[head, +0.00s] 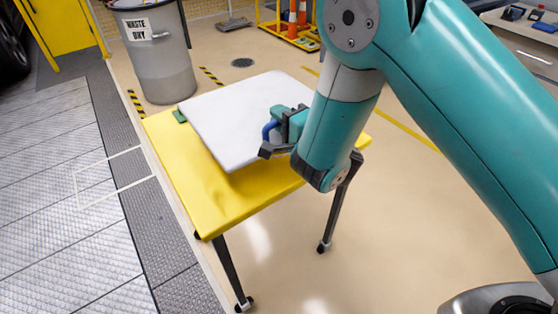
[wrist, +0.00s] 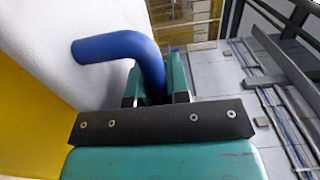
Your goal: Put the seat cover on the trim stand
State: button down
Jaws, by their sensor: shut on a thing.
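The seat cover, as I take it, is a flat white slab (head: 235,105) with a blue handle (head: 268,132). It lies over the yellow top of the trim stand (head: 215,200), offset toward the back, leaving a yellow strip bare in front. I cannot tell whether the slab touches the top everywhere. My gripper (head: 282,130) is at the slab's right side, shut on the blue handle. In the wrist view, the bent blue handle (wrist: 120,48) runs from the white face into my jaws (wrist: 158,85). The jaws hide part of the handle.
A small green piece (head: 180,116) shows at the slab's left corner. A grey waste bin (head: 157,60) stands behind the stand. Orange cones (head: 293,22) stand in a yellow rack at the back. Dark stand legs (head: 232,272) reach the floor.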

notch_tip(320, 180, down, 9)
jog(key=b, duration=0.7)
jog(key=shift+f, duration=0.1)
jog(key=shift+r, duration=0.2)
jog(key=shift+f, duration=0.15)
jog(key=c, duration=1.1)
grip_release()
jog(key=shift+s+d, duration=0.1)
